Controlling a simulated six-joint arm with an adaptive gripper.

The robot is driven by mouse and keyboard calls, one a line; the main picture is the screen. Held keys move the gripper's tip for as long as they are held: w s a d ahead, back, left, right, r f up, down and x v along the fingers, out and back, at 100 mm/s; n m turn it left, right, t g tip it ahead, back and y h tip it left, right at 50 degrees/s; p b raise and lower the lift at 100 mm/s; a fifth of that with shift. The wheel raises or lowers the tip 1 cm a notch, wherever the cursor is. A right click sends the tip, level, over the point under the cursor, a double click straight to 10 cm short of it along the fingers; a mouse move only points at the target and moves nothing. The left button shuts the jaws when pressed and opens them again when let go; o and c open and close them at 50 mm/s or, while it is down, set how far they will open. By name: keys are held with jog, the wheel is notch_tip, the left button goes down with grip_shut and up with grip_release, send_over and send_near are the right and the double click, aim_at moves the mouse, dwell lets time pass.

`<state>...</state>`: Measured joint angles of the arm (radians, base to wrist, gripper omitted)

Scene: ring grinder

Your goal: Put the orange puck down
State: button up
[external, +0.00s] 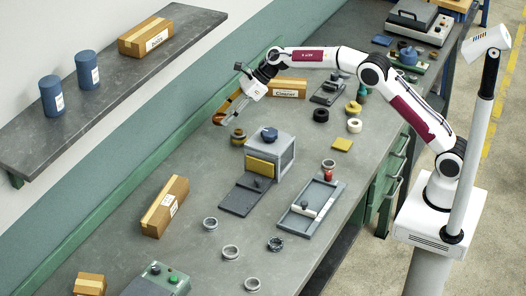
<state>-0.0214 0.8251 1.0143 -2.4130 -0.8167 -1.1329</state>
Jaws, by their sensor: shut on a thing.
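My gripper (226,112) reaches out over the far left part of the workbench, its fingers pointing down and to the left. It is shut on the orange puck (219,117), which shows small and partly hidden at the fingertips. I cannot tell from this view whether the puck touches the bench or hangs above it.
A grey box-shaped fixture (285,150) with a yellow panel and blue knob stands right of the gripper. A carton labelled Cleaner (287,88) lies behind. Several grey rings, including one ring (231,252), lie nearer. The bench left of the fixture is mostly clear.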

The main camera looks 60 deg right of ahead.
aim_at(219, 121)
jog(key=a, duration=0.1)
jog(key=a+n, duration=0.1)
jog(key=a, duration=0.1)
jog(key=shift+w+a+n+g+y, duration=0.3)
jog(key=shift+w+g+y, duration=0.05)
jog(key=shift+g+y, duration=0.05)
jog(key=shift+s+a+f+n+g+y, duration=0.25)
jog(key=shift+a+f+n+g, duration=0.4)
jog(key=shift+a+f, duration=0.7)
jog(key=shift+s+a+f+n+g+y, duration=0.35)
jog(key=shift+a+f+n, duration=0.55)
jog(key=shift+f, duration=0.8)
jog(key=shift+s+a+f+n+g+y, duration=0.2)
jog(key=shift+a+f+n+g, duration=0.45)
jog(key=shift+a+f, duration=0.75)
jog(key=shift+d+f, duration=0.1)
jog(key=shift+f, duration=0.1)
jog(key=shift+f, duration=2.45)
jog(key=shift+f, duration=0.1)
jog(key=o, duration=1.2)
jog(key=shift+c, duration=0.2)
